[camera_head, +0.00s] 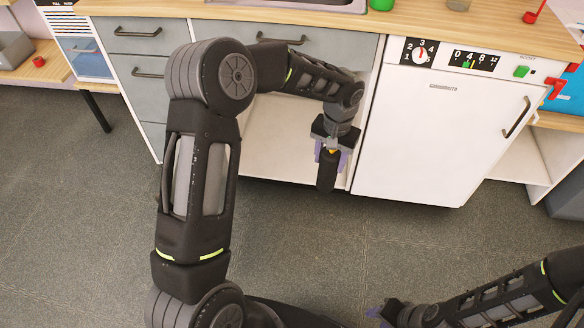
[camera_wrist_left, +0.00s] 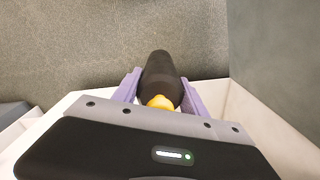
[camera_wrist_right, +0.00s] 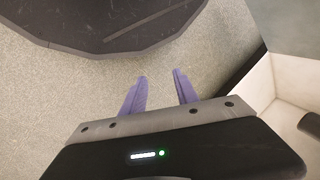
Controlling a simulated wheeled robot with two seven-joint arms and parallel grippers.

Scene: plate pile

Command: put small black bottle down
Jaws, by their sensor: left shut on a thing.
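The small black bottle (camera_head: 327,172) with a yellow top is held between the purple fingers of my left gripper (camera_head: 331,153). In the head view it hangs near the open white compartment (camera_head: 280,135) under the counter, beside the white appliance. In the left wrist view the bottle (camera_wrist_left: 160,70) points away from the wrist, its yellow top (camera_wrist_left: 160,102) near the palm, with grey floor behind it. I cannot tell whether it touches any surface. My right gripper (camera_wrist_right: 160,73) is open and empty over the floor; in the head view it is partly cut off at the bottom edge.
The white appliance (camera_head: 430,130) with dials stands right of the compartment. Grey drawers (camera_head: 140,75) are on the left. The wooden counter (camera_head: 300,22) runs above. The grey floor (camera_head: 80,200) in front is clear.

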